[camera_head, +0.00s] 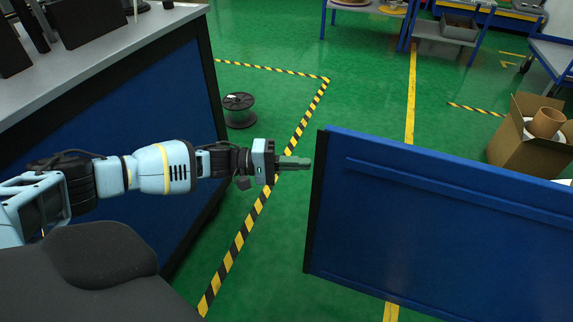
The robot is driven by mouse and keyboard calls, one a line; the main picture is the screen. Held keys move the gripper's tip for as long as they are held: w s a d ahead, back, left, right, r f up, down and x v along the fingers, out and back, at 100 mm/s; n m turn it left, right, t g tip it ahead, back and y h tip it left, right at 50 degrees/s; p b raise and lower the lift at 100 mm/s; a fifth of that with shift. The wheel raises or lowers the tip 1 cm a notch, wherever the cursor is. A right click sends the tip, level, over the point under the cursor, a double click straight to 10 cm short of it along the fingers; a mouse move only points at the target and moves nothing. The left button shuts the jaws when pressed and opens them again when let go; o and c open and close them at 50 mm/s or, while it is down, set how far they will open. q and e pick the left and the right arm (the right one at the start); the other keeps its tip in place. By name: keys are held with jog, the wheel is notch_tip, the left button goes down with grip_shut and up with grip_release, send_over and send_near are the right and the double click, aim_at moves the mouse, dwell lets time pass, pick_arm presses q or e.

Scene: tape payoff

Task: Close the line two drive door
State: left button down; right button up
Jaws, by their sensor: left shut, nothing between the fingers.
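A blue door panel (440,225) with a black left edge fills the lower right of the head view, standing upright and swung out over the floor. A raised ridge runs along its upper part. Its right end runs out of the frame, so the hinge is not seen. My left gripper (297,163) reaches in from the left, with its fingers together and nothing between them. Its tips point right, just short of the door's black edge in the picture; I cannot tell if they touch. My right gripper is not in view.
A cabinet with a grey top (130,38) and a blue side stands at the left. A dark spool (239,111) sits on the floor beside it. A cardboard box (525,150) stands behind the door at the right. Blue-framed tables are at the back.

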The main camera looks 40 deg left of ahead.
pick_arm(q)
jog(key=shift+s+d+b, duration=0.15)
jog(key=shift+s+d, duration=0.05)
jog(key=shift+d, duration=0.65)
jog(key=shift+s+d+b, duration=0.1)
jog(key=shift+s+d, duration=0.05)
jog(key=shift+d, duration=0.7)
jog(key=shift+s+d+b, duration=0.15)
jog(key=shift+s+d, duration=0.05)
jog(key=shift+d, duration=0.65)
